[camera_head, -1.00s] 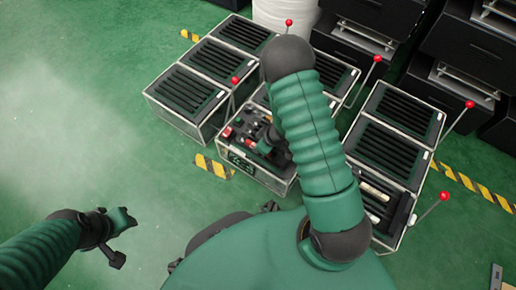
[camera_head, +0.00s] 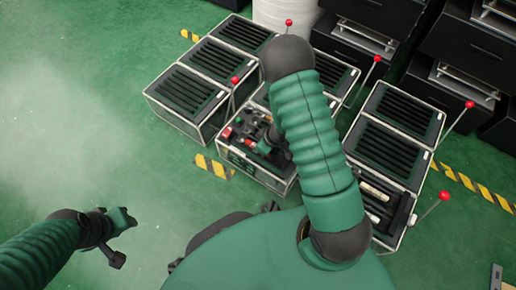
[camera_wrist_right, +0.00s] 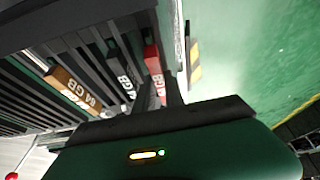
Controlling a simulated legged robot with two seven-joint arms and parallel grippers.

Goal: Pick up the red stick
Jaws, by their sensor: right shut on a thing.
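The red stick (camera_wrist_right: 153,62) shows in the right wrist view, with a pale label, beside a grey stick (camera_wrist_right: 122,70) and an orange-brown stick (camera_wrist_right: 72,88) in a slotted black case. My right gripper (camera_wrist_right: 168,100) is shut at the near end of the red stick; the contact is mostly hidden by its dark fingers. In the head view my right gripper (camera_head: 266,142) is low over the middle case, partly hidden by my own arm. My left gripper (camera_head: 122,222) hangs over bare floor at the left, far from the cases; its jaw gap is unclear.
Slotted cases (camera_head: 202,75) stand in rows, with red-knobbed levers (camera_head: 444,196) rising beside them. Black cabinets (camera_head: 380,15) and a white drum (camera_head: 284,12) stand at the back. Yellow-black tape (camera_head: 213,166) marks the green floor, which is clear at left.

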